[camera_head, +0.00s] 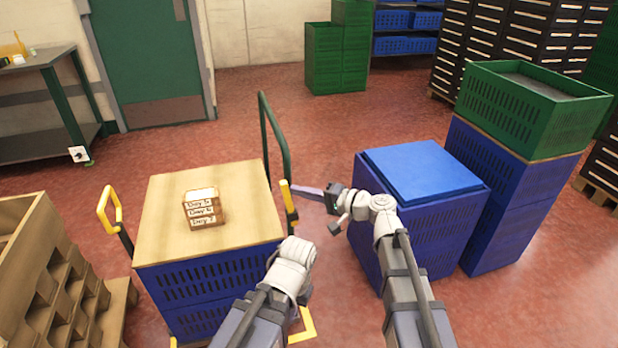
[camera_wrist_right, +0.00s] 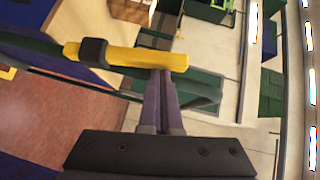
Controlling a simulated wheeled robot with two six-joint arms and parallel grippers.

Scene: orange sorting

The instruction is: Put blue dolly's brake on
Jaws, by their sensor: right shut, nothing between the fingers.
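The dolly carries blue crates (camera_head: 208,285) topped by a wooden board (camera_head: 160,215), and has a green push handle (camera_head: 273,135) at its far right corner. A yellow lever (camera_head: 290,208) with a black collar stands at the board's right edge; it also crosses the right wrist view as a yellow bar (camera_wrist_right: 130,56). My right gripper (camera_head: 300,190) is shut and empty, its purple-grey fingers pointing left at this lever. In the right wrist view the fingertips (camera_wrist_right: 161,72) overlap the bar's lower edge; contact is unclear. My left arm reaches in low, its gripper out of sight.
Small labelled boxes (camera_head: 203,207) sit on the board. Another yellow handle (camera_head: 110,210) stands at its left side. Blue crates (camera_head: 437,222) and a green crate on a blue stack (camera_head: 530,115) stand right. A wooden rack (camera_head: 40,270) is at left.

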